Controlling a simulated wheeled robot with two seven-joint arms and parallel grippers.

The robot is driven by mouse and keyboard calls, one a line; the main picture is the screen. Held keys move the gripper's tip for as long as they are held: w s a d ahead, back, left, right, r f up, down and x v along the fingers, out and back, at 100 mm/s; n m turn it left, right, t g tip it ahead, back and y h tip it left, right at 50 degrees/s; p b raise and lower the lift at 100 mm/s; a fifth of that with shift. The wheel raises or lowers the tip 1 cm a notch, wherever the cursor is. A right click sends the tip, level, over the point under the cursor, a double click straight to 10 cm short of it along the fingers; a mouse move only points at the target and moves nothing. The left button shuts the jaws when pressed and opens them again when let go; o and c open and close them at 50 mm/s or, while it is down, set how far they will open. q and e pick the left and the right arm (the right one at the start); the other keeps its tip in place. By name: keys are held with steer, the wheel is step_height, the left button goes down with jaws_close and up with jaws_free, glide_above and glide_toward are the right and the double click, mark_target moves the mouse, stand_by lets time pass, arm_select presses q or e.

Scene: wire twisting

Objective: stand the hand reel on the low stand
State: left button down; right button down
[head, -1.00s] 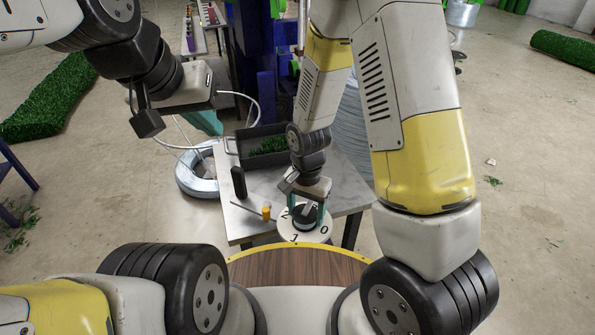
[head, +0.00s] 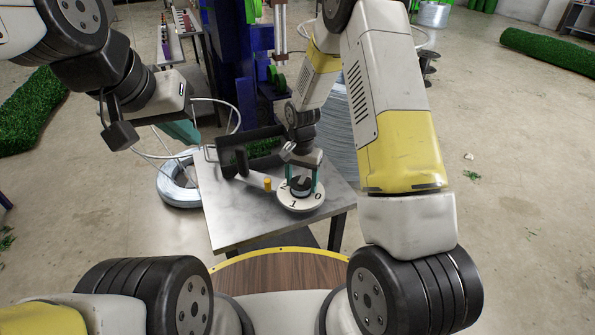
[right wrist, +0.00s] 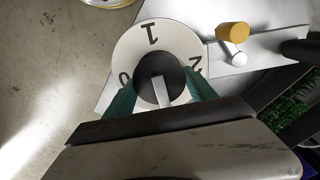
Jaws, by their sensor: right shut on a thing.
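The hand reel (head: 293,204) is a white disc marked 0, 1 and 2 with a dark hub. A pale arm, a yellow knob (head: 267,184) and a black handle (head: 233,157) show at its left and seem joined to it. My right gripper (head: 301,183) has its teal fingers on both sides of the hub and is shut on it; the right wrist view also shows the disc (right wrist: 136,48). The reel is over the low grey-topped stand (head: 240,222); whether it touches is unclear. My left gripper (head: 182,132) is at the upper left, its fingertips partly hidden.
A dark tray (head: 279,134) with green bits is at the stand's back. A wire coil (head: 178,192) lies on the floor left of the stand, with loose pale wire near my left gripper. A blue frame (head: 230,70) rises behind. The stand's front left is clear.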

steer(key=shift+f, duration=1.7)
steer(key=shift+s+f, duration=0.1)
steer(key=shift+f, duration=0.05)
steer(key=shift+c, duration=1.5)
jaws_free()
